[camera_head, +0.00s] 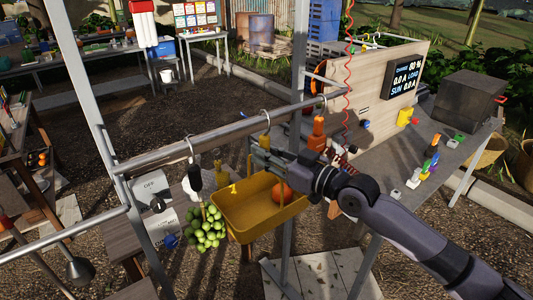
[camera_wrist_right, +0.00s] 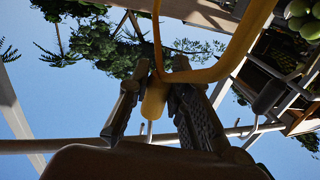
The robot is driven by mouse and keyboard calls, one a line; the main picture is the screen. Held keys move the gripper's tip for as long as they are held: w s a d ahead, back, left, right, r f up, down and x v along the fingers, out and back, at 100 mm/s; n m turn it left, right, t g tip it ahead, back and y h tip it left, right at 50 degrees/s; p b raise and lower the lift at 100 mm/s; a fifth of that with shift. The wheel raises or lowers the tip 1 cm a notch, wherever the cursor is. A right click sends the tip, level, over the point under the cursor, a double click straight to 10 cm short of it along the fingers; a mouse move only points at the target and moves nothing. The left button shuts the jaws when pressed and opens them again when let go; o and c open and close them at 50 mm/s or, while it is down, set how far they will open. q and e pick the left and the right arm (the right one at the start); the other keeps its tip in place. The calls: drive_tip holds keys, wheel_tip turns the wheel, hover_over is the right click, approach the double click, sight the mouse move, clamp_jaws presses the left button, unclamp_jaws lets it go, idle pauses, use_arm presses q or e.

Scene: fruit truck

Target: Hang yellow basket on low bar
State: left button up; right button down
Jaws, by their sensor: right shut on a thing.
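The yellow basket (camera_head: 262,222) hangs just below the metal bar (camera_head: 212,136) in the head view, with a round orange fruit (camera_head: 282,193) inside. My right gripper (camera_head: 262,150) is at the top of the basket, by the bar. In the right wrist view its fingers are shut on the basket's yellow grip (camera_wrist_right: 155,97). A metal hook (camera_head: 265,116) rises from the grip and appears to curve over the bar; whether it rests on it I cannot tell. The basket's yellow rim (camera_wrist_right: 235,50) also shows there. My left gripper is not in view.
Green fruit (camera_head: 206,228) hangs left of the basket, below a dark-gripped hook (camera_head: 193,172) on the bar. A grey upright post (camera_head: 299,50) stands behind the basket. A table with a display panel (camera_head: 403,78) and several items is at right.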

drive_tip(key=c, duration=1.4)
unclamp_jaws()
drive_tip(key=shift+f, duration=0.1)
